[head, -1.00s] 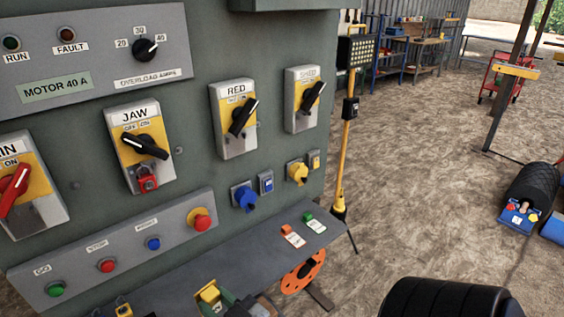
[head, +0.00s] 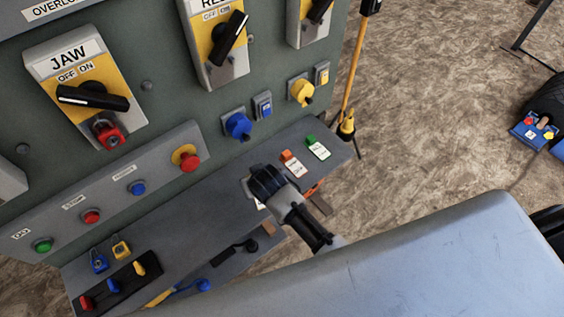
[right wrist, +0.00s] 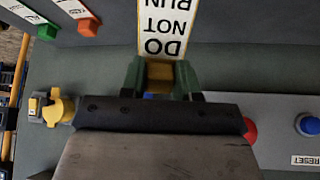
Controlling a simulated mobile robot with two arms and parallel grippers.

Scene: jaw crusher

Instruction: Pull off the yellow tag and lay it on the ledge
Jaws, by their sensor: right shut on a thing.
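My right gripper (head: 262,184) is over the grey ledge (head: 205,215), left of the orange-topped tag. In the right wrist view its green fingers (right wrist: 160,80) are shut on the yellow top (right wrist: 159,72) of a white tag (right wrist: 165,30) reading "DO NOT RUN". The tag's card extends out from the fingers, over the ledge. Only a sliver of it shows beside the gripper in the head view. I cannot tell whether it touches the ledge. My left gripper is in neither current view.
An orange-topped tag (head: 293,164) and a green-topped tag (head: 317,147) lie on the ledge's right end. Blue and yellow padlocks (head: 121,250) are at its left. The panel above has a red stop button (head: 186,158) and a blue plug (head: 237,125).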

